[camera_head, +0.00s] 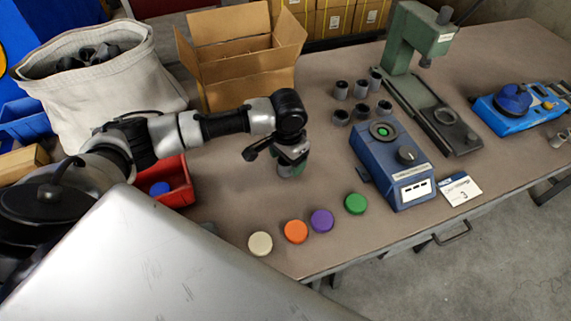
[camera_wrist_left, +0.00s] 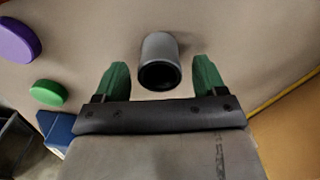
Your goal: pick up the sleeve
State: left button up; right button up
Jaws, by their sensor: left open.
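A grey, hollow sleeve (camera_wrist_left: 160,47) with a dark open end shows in the left wrist view, on the brown table between the green fingertips. My left gripper (camera_head: 292,168) is open over the middle of the table in the head view. Its two fingers (camera_wrist_left: 161,70) stand apart on either side of the sleeve, with gaps showing. In the head view the gripper largely hides this sleeve. Several other grey sleeves (camera_head: 341,90) stand upright in a group to the right of the gripper. My right gripper is not in view.
A blue device (camera_head: 393,167) stands right of the gripper. Coloured discs, including a purple one (camera_head: 322,221) and a green one (camera_head: 355,203), lie near the front edge. An open cardboard box (camera_head: 245,83) stands behind, a red bin (camera_head: 178,187) to the left, a green press (camera_head: 414,40) at back.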

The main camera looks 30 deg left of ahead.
pick_arm(q)
jog(key=shift+f, duration=0.55)
jog(key=shift+r, duration=0.1)
jog(key=c, duration=1.2)
jog(key=shift+c, duration=0.2)
